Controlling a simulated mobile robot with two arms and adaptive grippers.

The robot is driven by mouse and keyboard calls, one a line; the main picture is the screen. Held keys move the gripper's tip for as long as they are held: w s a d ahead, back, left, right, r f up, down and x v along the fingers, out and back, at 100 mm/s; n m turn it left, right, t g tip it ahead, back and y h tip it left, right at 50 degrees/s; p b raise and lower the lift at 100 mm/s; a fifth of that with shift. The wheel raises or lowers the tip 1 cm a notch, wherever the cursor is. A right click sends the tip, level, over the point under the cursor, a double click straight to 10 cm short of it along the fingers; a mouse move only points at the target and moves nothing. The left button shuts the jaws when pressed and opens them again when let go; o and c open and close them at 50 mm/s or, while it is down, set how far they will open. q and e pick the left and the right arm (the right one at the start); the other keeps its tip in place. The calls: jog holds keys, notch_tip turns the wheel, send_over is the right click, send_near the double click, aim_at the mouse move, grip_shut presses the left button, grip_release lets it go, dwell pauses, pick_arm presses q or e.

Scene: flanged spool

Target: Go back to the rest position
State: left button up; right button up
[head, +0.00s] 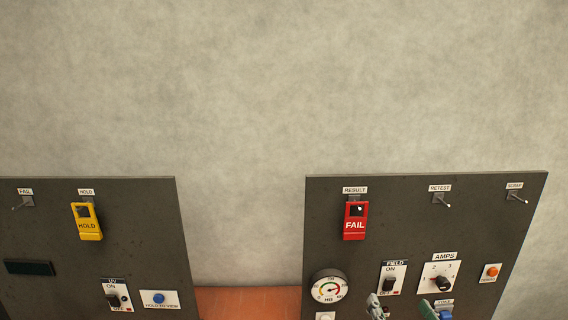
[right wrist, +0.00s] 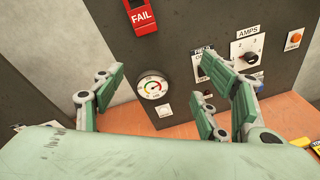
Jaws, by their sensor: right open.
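My right gripper (right wrist: 168,95) is open in the right wrist view, with its green-padded fingers spread wide and nothing between them. Behind it are the right panel's gauge and switches. In the head view, parts of it (head: 403,308) show at the bottom edge, in front of the lower part of the right panel (head: 415,225). I cannot tell whether it touches the panel. My left gripper is in neither view. No flanged spool is recognisable in these views.
A red FAIL tag (head: 355,222) hangs under RESULT, and a yellow HOLD tag (head: 87,222) hangs on the left panel (head: 140,215). A gauge (head: 329,290), FIELD switch (head: 391,278) and AMPS knob (head: 438,283) are near the gripper. An orange-brown surface (head: 245,302) lies below.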

jog(key=s+f+m+g, duration=1.2)
jog(key=s+f+m, duration=1)
jog(key=f+m, duration=0.45)
notch_tip(320, 180, down, 34)
jog(key=s+m+g+b, duration=0.2)
jog(key=s+b, duration=0.1)
jog(key=b, duration=0.5)
pick_arm(q)
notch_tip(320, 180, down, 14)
jog(key=b, duration=0.6)
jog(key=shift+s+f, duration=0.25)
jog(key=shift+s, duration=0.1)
pick_arm(e)
jog(key=s+d+f, duration=0.1)
jog(key=s+f, duration=0.7)
jog(key=f, duration=0.3)
jog(key=s+d+f+g, duration=0.1)
jog(key=s+d+f, duration=0.1)
jog(key=s+f, duration=0.6)
notch_tip(320, 180, down, 3)
jog(key=shift+s+y, duration=0.25)
jog(key=shift+y, duration=0.05)
